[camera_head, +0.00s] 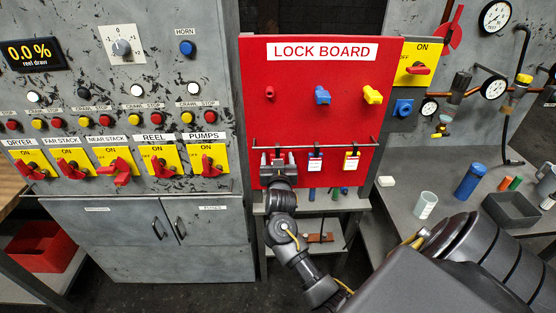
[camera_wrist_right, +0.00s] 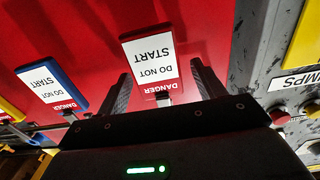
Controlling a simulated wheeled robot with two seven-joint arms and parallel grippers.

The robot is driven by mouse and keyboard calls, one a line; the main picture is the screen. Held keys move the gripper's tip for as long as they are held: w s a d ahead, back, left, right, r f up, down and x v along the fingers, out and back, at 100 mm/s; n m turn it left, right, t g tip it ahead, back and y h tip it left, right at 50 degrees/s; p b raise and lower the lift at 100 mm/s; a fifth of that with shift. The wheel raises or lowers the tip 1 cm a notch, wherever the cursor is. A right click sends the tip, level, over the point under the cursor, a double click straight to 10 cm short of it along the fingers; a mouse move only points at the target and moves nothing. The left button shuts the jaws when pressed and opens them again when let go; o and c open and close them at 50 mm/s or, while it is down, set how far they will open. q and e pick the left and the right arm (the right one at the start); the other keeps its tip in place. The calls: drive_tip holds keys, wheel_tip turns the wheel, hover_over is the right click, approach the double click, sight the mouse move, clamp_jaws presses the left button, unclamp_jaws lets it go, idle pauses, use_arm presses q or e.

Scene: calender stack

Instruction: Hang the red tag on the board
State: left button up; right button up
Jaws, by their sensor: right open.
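The red tag (camera_wrist_right: 150,62), with a white "DO NOT START" face and a red "DANGER" band, shows upside down in the right wrist view. My right gripper (camera_wrist_right: 161,74) is open, with one finger on each side of the tag's lower picture part; I cannot tell whether they touch it. In the head view my right gripper (camera_head: 278,160) is at the left end of the rail on the red lock board (camera_head: 300,125) and hides most of the red tag. My left gripper is not in view.
A blue tag (camera_head: 315,162) and a yellow tag (camera_head: 351,160) hang from the rail (camera_head: 330,144) to the right. Above are a red peg (camera_head: 270,92), a blue lock (camera_head: 322,95) and a yellow lock (camera_head: 372,95). A switch panel (camera_head: 110,60) stands left.

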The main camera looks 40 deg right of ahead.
drive_tip(key=shift+s+a, duration=0.1)
drive_tip(key=b+v, duration=0.2)
drive_tip(key=v, duration=0.8)
drive_tip(key=shift+s+a, duration=0.15)
drive_tip(key=shift+s, duration=0.1)
drive_tip(key=shift+r, duration=0.1)
